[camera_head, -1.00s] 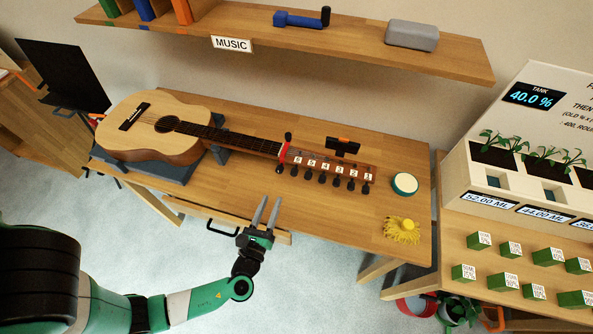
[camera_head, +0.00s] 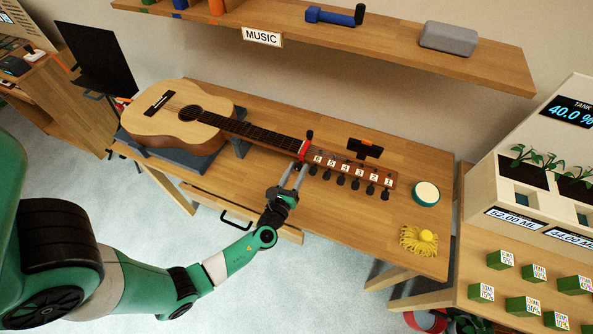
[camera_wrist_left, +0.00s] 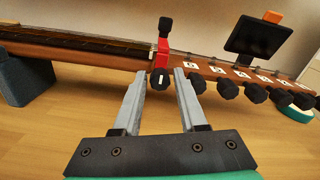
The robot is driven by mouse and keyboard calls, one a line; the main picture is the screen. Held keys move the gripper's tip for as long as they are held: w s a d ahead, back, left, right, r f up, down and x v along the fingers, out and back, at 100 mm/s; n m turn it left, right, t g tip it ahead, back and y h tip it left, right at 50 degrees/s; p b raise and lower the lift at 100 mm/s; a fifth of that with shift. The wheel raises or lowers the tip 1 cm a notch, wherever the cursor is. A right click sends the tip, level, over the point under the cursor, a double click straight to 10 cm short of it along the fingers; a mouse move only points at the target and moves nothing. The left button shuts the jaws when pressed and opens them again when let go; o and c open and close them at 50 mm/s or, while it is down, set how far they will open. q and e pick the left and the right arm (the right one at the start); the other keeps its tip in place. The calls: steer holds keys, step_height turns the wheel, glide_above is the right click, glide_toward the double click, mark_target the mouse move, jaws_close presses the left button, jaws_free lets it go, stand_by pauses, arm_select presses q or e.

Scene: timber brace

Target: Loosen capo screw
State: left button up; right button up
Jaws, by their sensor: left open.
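The acoustic guitar (camera_head: 182,118) lies on the table with its neck pointing right. A red capo (camera_head: 303,150) is clamped on the neck by the headstock; it also shows in the left wrist view (camera_wrist_left: 162,53). Its black screw knob (camera_wrist_left: 161,79) hangs at the near side of the neck, with a second black knob on top. My left gripper (camera_head: 293,178) is open just in front of the capo. In the left wrist view its two fingertips (camera_wrist_left: 159,76) stand either side of the lower knob; whether they touch it is unclear. My right gripper is not seen.
Numbered tuning pegs (camera_wrist_left: 256,92) line the headstock close to the right fingertip. A clip-on tuner (camera_head: 365,148) stands behind the headstock. A round green-rimmed tin (camera_head: 426,192) and a yellow tasselled thing (camera_head: 419,240) lie at the table's right end.

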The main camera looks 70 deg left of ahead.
arm_select(q)
jaws_close()
